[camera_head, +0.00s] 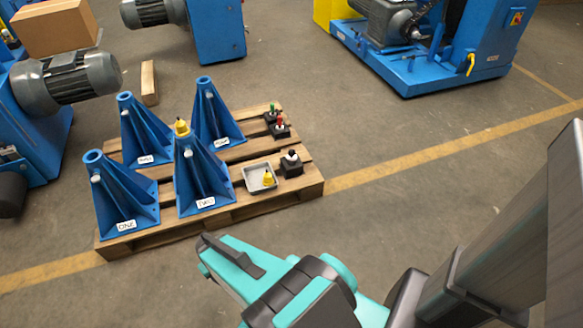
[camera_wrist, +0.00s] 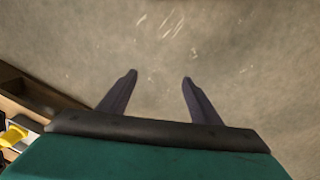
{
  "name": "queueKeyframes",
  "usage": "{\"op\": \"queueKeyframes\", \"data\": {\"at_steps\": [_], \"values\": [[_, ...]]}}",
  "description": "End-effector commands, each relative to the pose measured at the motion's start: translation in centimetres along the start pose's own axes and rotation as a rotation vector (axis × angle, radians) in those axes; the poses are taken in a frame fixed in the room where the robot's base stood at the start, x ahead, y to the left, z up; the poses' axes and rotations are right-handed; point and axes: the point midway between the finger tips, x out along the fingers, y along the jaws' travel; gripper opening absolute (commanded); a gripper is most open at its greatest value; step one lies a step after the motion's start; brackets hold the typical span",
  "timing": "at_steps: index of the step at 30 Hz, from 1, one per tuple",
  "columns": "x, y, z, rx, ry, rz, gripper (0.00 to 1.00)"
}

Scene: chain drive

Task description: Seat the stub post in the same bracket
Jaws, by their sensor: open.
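Four blue brackets with hollow round tops stand on a wooden pallet (camera_head: 311,190): front left (camera_head: 125,200), front right (camera_head: 203,175), back left (camera_head: 146,130) and back right (camera_head: 217,112). A yellow piece (camera_head: 182,128) sits upright at the top of the front-right bracket. Another yellow piece (camera_head: 268,179) is in a shallow grey tray (camera_head: 249,185); it also shows at the left edge of the wrist view (camera_wrist: 13,136). I cannot tell which piece is the stub post. My gripper (camera_wrist: 160,77) is open and empty over bare floor, in front of the pallet.
Black blocks hold small pieces: a dark-and-white one (camera_head: 291,164) beside the tray, red (camera_head: 280,129) and green (camera_head: 271,114) ones behind. Blue machines (camera_head: 420,75) stand farther back and at left. The floor right of the pallet is clear.

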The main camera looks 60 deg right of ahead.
Motion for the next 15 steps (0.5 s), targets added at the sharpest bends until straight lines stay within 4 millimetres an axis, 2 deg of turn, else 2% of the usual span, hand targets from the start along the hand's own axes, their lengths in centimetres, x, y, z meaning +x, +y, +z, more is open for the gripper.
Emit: {"op": "queueKeyframes", "data": {"at_steps": [1,3,8,15], "values": [[2.2,1.4,-2.0,0.035,0.052,0.004,0.58],[3.5,3.2,-4.5,0.076,0.124,0.012,0.58],[6.0,8.0,-9.6,0.164,0.289,0.034,0.58],[8.5,16.3,-16.1,0.285,0.535,0.079,0.58]]}}
